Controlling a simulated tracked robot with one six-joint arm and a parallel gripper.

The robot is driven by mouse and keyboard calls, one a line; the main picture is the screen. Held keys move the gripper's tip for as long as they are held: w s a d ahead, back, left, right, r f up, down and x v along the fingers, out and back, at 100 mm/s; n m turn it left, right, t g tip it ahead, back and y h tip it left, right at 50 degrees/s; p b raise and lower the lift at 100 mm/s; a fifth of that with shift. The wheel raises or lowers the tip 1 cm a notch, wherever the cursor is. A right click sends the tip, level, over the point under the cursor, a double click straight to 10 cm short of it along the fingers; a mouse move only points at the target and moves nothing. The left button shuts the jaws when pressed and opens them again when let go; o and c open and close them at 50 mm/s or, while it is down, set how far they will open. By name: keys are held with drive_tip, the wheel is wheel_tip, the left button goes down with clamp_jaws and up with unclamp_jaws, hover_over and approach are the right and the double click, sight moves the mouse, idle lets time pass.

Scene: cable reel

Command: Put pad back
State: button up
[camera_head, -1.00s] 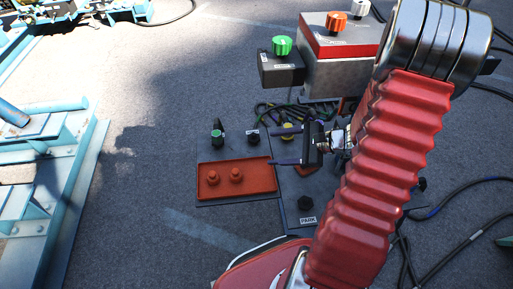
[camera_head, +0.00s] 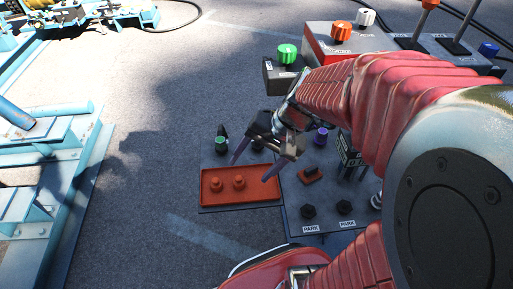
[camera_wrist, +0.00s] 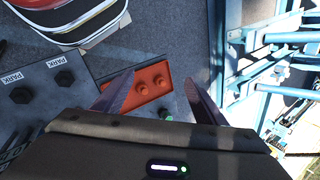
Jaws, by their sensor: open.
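An orange-red tray (camera_head: 262,198) with two round orange knobs (camera_head: 216,184) lies on the dark board left of the grey panel. It also shows in the wrist view (camera_wrist: 156,96). A small orange pad with a black block on top (camera_head: 310,176) sits on the grey panel, right of the tray. I cannot tell which orange piece is the task's pad. My gripper (camera_head: 252,170) is open and empty, fingers pointing down over the tray's back right part. In the wrist view its fingers (camera_wrist: 158,80) are spread, with part of the tray showing between them.
A green-marked black knob (camera_head: 221,146) stands behind the tray, and a purple knob (camera_head: 321,135) on the panel. Two black knobs by PARK labels (camera_head: 308,211) stand in front. A control box with an orange knob (camera_head: 341,31) is behind. Floor left of the tray is clear.

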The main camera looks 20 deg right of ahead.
drive_tip(key=s+r+n+t+h, duration=0.3)
drive_tip(key=s+r+n+h, duration=0.1)
drive_tip(key=r+n, duration=0.3)
wheel_tip(320, 180, up, 3)
drive_tip(key=shift+s+a+f+n+h, duration=0.1)
drive_tip(key=shift+s+a+n+h, duration=0.25)
drive_tip(key=shift+h, duration=0.15)
idle(1.0)
